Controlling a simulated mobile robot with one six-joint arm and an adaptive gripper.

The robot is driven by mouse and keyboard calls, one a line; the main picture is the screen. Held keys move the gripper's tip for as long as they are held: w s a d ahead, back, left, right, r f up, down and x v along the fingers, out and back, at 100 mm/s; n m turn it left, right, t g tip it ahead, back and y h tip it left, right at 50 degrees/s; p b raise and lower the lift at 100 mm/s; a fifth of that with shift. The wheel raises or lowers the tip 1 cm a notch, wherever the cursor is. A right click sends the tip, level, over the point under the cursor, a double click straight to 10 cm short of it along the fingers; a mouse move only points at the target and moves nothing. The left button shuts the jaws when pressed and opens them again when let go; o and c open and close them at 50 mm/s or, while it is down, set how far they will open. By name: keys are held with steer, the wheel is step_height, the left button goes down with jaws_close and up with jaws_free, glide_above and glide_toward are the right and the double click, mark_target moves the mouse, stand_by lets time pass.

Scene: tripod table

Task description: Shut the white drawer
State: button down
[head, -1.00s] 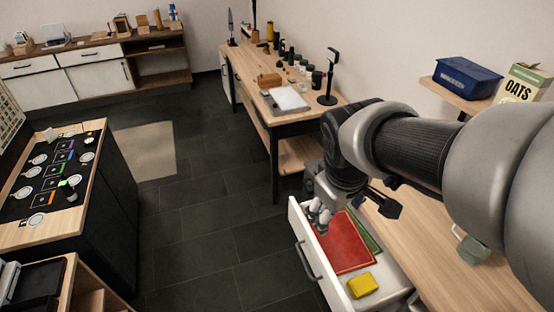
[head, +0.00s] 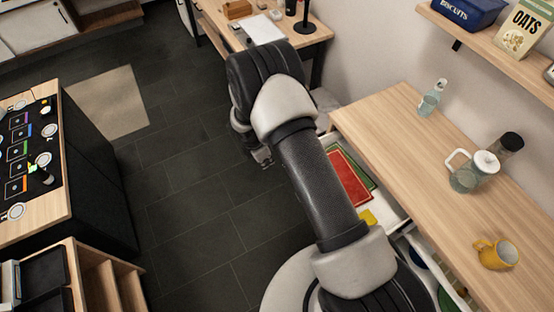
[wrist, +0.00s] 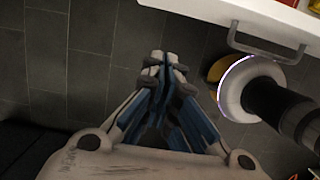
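The white drawer stands open under the wooden counter. In the head view its inside (head: 384,187) shows, with a red item (head: 350,184), a green edge beside it and a yellow item (head: 368,217); my arm hides its front. In the wrist view its white front (wrist: 275,10) and metal handle (wrist: 262,46) are at the upper right. My gripper (wrist: 166,62) is shut and empty, over the dark floor in front of the drawer, apart from the handle. In the head view my gripper (head: 263,157) is partly hidden beyond my arm.
The counter (head: 425,150) holds a bottle (head: 431,98), a glass jug (head: 470,175) and a yellow mug (head: 496,254). A shelf (head: 490,50) carries a blue bin and an oats box. A dark-sided table (head: 90,170) is at left. The floor (head: 200,170) between is clear.

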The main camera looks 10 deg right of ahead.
steer(key=w+d+f+b, duration=0.1)
steer(key=d+f+b, duration=0.1)
steer(key=d+f, duration=0.4)
step_height(320, 180, down, 4)
steer(key=shift+w+r, duration=0.1)
steer(key=shift+w, duration=0.3)
steer(key=shift+d, duration=0.2)
steer(key=w+d+b, duration=0.2)
steer(key=d+b, duration=0.1)
steer(key=d, duration=0.4)
steer(key=w+d+b, duration=0.2)
steer(key=d, duration=0.5)
steer(key=w+d+b, duration=0.3)
steer(key=d, duration=0.5)
steer(key=shift+f+b, duration=0.2)
steer(key=shift+b, duration=0.15)
steer(key=shift+w+d+r+b, duration=0.15)
steer(key=shift+w+d+b, duration=0.15)
steer(key=shift+d, duration=0.35)
